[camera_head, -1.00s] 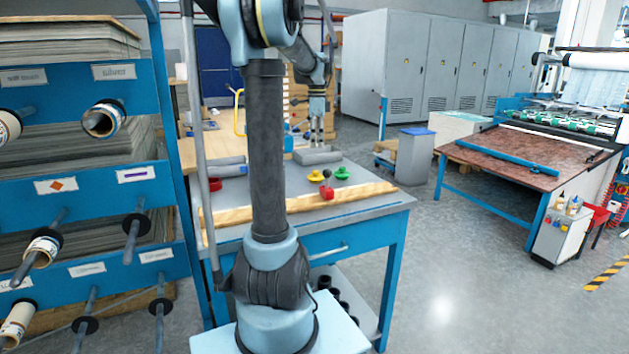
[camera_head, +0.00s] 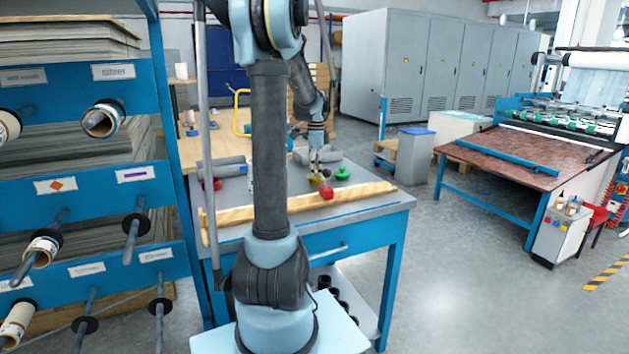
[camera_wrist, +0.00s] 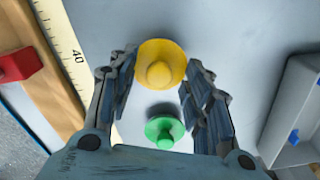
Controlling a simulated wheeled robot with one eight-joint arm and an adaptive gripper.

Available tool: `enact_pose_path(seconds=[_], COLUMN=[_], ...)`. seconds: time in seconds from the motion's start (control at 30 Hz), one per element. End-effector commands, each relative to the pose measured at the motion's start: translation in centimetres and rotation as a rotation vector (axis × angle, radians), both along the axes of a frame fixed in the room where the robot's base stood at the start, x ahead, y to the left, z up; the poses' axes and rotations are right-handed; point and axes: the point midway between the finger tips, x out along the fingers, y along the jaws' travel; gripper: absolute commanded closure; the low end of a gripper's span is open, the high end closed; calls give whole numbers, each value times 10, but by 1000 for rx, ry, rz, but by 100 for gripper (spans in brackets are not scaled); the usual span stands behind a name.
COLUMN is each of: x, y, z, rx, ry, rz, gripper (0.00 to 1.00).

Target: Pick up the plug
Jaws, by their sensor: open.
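A yellow plug (camera_wrist: 162,60) with a round knob stands on the grey table. In the wrist view it lies between the tips of my gripper (camera_wrist: 160,70), whose fingers are open on either side of it. A green plug (camera_wrist: 165,130) sits beside it, nearer the palm in that view. In the head view my gripper (camera_head: 317,170) is low over the table, right above the yellow plug (camera_head: 314,181), which it partly hides. The green plug (camera_head: 342,173) is just to the right. I cannot tell whether the fingers touch the yellow plug.
A red block (camera_head: 326,192) sits at the wooden ruler strip (camera_head: 365,192) along the table's front. Another red item (camera_head: 212,184) lies at the left. A grey tray (camera_wrist: 295,110) with blue pieces stands at the right in the wrist view. The table's right end is clear.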

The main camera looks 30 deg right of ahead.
Motion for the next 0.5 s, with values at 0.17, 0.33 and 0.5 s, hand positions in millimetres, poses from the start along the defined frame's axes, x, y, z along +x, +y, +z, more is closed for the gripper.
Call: enact_pose_path(seconds=[0.17,0.33,0.5], x=[0,0,0], y=[0,0,-1], z=[-6,-6,-6], rx=[0,0,0], ry=[0,0,0], rz=[0,-1,-1], gripper=[54,57,95])
